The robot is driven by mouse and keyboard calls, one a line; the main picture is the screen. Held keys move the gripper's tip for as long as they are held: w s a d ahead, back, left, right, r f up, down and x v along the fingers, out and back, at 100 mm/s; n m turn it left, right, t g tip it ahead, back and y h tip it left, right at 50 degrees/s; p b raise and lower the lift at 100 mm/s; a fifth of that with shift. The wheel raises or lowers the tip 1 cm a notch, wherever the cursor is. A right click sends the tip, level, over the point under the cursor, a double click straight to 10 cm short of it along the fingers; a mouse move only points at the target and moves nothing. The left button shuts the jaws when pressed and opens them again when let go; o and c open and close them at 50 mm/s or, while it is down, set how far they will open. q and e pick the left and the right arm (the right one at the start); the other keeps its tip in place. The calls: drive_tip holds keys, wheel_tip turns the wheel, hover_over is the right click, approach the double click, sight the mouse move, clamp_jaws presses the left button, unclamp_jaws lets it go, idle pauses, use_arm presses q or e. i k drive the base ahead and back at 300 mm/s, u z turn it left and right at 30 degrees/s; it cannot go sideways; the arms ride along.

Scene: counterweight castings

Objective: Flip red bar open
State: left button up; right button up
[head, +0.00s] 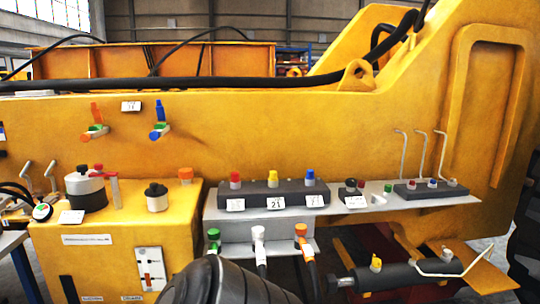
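An orange-red lever (96,111) also stands upright on a small valve on the yellow wall above, so I cannot be sure which one the task names. Neither gripper shows in the head view, and nothing is seen touching the bar or the lever.
A blue lever (159,111) stands right of the orange-red one. A grey shelf (430,203) carries a dark block (262,201) with coloured knobs. Hoses run from fittings below. A dark rounded shape (225,285) fills the bottom centre. A black-capped fitting (156,196) stands right of the bar.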

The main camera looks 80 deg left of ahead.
sight(98, 166)
drive_tip(key=u, duration=0.1)
drive_tip(key=i, duration=0.4)
drive_tip(key=u, duration=3.75)
drive_tip(key=k, duration=0.7)
drive_tip(key=u, duration=0.55)
drive_tip(key=i, duration=1.45)
drive_tip(key=z, duration=0.3)
